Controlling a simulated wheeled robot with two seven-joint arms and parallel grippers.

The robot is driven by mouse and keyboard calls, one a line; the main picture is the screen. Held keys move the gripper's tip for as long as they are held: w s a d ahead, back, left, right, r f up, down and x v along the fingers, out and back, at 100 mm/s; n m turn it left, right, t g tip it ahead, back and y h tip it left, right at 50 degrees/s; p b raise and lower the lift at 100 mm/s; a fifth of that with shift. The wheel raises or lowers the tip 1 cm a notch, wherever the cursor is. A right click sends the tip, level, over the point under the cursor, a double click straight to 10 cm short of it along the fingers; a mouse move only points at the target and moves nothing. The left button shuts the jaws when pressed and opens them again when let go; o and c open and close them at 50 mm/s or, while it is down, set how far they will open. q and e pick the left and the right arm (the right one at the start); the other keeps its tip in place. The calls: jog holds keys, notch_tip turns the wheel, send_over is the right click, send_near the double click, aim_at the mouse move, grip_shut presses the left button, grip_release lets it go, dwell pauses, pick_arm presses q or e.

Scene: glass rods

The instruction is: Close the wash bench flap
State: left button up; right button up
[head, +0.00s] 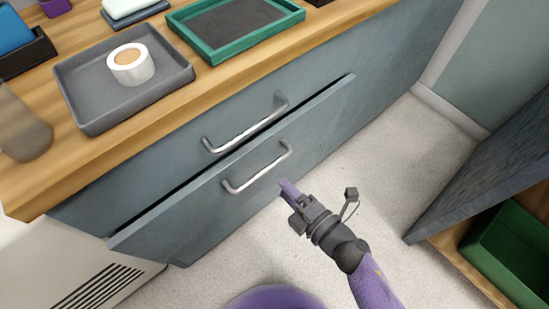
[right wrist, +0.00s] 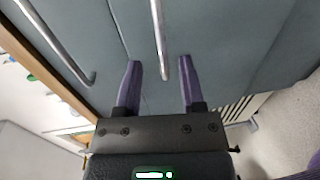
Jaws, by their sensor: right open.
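The wash bench has a wooden top (head: 330,32) and a blue-grey front. The flap (head: 205,211), its lower front panel, stands out at its top edge, with a dark gap behind it. Its metal handle (head: 257,172) also shows in the right wrist view (right wrist: 159,40). My right gripper (head: 284,188) is open and empty in front of the flap, just right of and below the handle. In the right wrist view its purple fingers (right wrist: 160,75) point at the panel, and the handle's near end lies between the fingertip lines; contact cannot be told. My left gripper is not in view.
A second handle (head: 245,128) sits on the panel above. On the top are a grey tray (head: 88,102) with a white roll (head: 131,66) and a green-rimmed tray (head: 205,48). A cabinet (head: 490,170) with a green bin (head: 510,255) stands at right; floor between is clear.

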aim_at(264, 169)
jog(key=b+x, duration=0.2)
jog(key=x, duration=0.5)
jog(key=shift+w+a+f, duration=0.1)
jog(key=shift+w+a, duration=0.1)
jog(key=shift+a, duration=0.05)
jog(key=shift+c, duration=0.7)
jog(key=c, duration=0.5)
grip_shut()
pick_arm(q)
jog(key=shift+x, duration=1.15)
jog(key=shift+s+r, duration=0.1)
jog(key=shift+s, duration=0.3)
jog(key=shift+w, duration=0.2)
